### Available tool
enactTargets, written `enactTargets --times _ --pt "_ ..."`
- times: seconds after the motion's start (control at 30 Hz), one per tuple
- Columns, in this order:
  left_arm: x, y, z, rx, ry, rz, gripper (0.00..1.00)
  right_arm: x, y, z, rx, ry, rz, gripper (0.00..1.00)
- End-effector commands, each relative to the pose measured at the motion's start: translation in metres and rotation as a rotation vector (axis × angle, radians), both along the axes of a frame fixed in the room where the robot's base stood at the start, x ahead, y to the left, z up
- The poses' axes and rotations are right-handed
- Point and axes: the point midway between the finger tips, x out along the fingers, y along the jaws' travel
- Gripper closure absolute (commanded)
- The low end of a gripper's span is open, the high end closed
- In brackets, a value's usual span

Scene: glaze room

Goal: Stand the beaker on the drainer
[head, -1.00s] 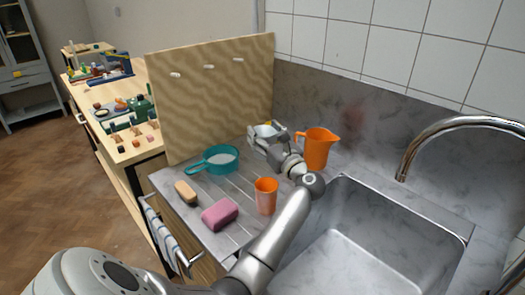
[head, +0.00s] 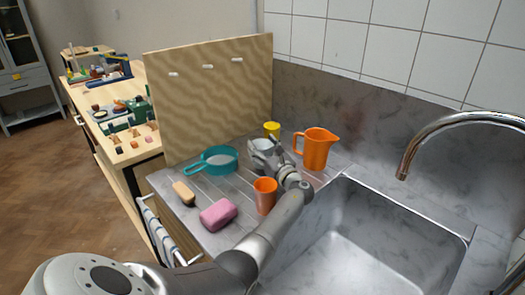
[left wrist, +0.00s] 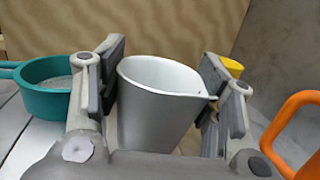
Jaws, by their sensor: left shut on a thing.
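The beaker is a pale grey cup with a pouring lip (left wrist: 160,105), upright between the two fingers of my left gripper (left wrist: 165,95) in the left wrist view. In the head view the left gripper (head: 264,153) is shut on the beaker (head: 262,145) above the back of the drainer, between the teal pan and the orange jug. The drainer is the grey grooved board (head: 240,190) left of the sink. I cannot tell whether the beaker's base touches it; the gripper hides the lower part. My right gripper is not in view.
An orange jug (head: 317,150) and a yellow thing (head: 272,129) stand close by the beaker. The sink (head: 350,240) is at right.

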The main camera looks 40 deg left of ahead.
Motion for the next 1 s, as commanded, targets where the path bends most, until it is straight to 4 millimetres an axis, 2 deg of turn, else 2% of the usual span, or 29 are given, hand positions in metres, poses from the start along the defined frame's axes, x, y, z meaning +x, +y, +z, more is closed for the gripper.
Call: enactTargets --times 0.1,0.47,0.5,0.63,0.67,1.0 --pt "0.0002 -0.0001 -0.0078 0.003 -0.002 0.0 0.63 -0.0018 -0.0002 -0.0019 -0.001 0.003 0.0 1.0" --pt "0.0 -0.0003 -0.0126 0.003 -0.002 0.0 0.63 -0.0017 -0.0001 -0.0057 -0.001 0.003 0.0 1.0" --pt "0.0001 -0.0004 -0.0119 0.002 -0.002 0.0 0.37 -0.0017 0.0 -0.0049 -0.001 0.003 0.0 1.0" --pt "-0.0001 -0.0003 -0.0118 0.001 -0.001 0.0 0.2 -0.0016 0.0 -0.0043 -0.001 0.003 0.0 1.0" --pt "-0.0001 -0.0003 -0.0118 0.001 -0.001 0.0 0.18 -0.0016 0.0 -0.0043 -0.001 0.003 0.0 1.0" --pt "-0.0002 -0.0002 -0.0103 0.001 -0.001 0.0 0.18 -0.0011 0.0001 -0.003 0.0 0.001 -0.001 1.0"
